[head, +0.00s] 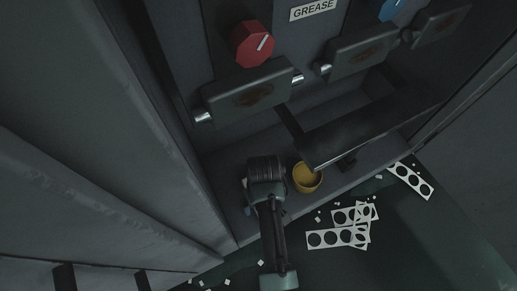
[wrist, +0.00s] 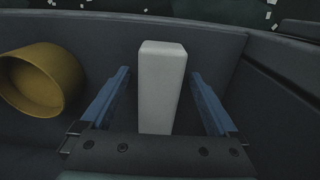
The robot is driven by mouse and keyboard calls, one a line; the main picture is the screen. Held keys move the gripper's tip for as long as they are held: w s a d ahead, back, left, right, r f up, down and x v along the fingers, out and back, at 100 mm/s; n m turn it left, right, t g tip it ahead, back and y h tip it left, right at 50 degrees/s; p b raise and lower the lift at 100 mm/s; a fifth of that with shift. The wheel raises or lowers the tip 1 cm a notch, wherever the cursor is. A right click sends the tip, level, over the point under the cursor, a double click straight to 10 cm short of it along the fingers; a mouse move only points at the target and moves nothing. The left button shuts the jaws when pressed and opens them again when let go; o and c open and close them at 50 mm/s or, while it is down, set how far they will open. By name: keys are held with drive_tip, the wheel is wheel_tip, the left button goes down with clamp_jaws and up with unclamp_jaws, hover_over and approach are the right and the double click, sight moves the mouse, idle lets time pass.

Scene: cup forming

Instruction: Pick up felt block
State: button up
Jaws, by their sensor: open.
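The felt block, a pale grey-white upright block (wrist: 162,85), stands between the two blue fingers of my gripper (wrist: 161,98) in the wrist view. The fingers are open, with a visible gap on each side of the block. The block's lower end is hidden behind the gripper's dark body. In the head view my gripper (head: 252,208) is low in the grey bay, left of a yellow cup, and my arm hides the block there.
The yellow cup (head: 307,177) is close by; it also shows left of my gripper in the wrist view (wrist: 42,80). A dark bar (head: 365,132) overhangs the bay. Perforated white strips (head: 338,237) and scraps litter the floor. A red knob (head: 251,44) is above.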

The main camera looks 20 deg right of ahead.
drive_tip(key=c, duration=1.5)
drive_tip(key=shift+o, duration=0.2)
drive_tip(key=shift+r, duration=0.15)
